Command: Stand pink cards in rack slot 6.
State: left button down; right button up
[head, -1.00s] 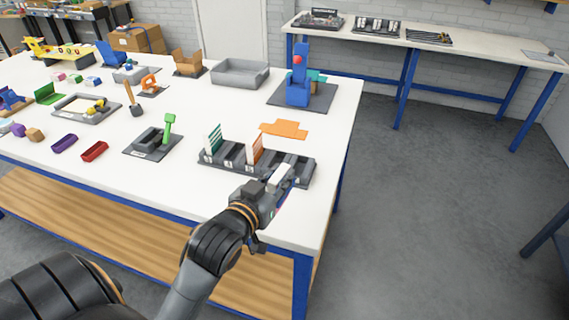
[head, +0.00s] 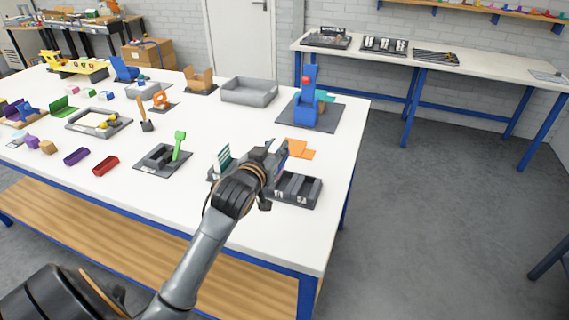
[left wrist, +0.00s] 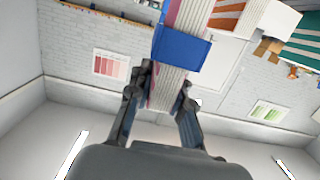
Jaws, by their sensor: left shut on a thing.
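My left gripper (left wrist: 163,95) is shut on a stack of pink-and-white cards (left wrist: 167,88) with a blue band (left wrist: 182,47) around it. In the head view, the gripper (head: 275,152) is over the far side of the dark rack (head: 313,197), and a bit of blue and pink shows at its tip. The stack looks clear of the rack. Green-and-white cards (head: 223,157) stand at the rack's left end. The right-hand slots are bare; my arm hides the middle. Orange striped cards (left wrist: 226,15) show in the left wrist view. My right gripper is out of view.
A flat orange piece (head: 299,149) lies behind the rack. A blue stand (head: 306,108) on a dark mat and a grey tray (head: 250,91) are further back. A green-handled tool on a dark base (head: 163,158) is to the left. The table's right edge is close by.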

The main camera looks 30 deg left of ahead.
pick_arm(q)
jog(key=w+f, duration=0.1)
jog(key=f, duration=0.1)
jog(key=w+f, duration=0.2)
jog(key=shift+w, duration=0.1)
jog(key=f, duration=0.1)
jog(key=f+p, duration=0.1)
jog(key=f, duration=0.1)
jog(key=shift+w+f, duration=0.2)
jog(key=shift+f, duration=0.1)
jog(key=c, duration=1.7)
grip_release()
jog(key=shift+f, duration=0.15)
jog(key=o, duration=0.5)
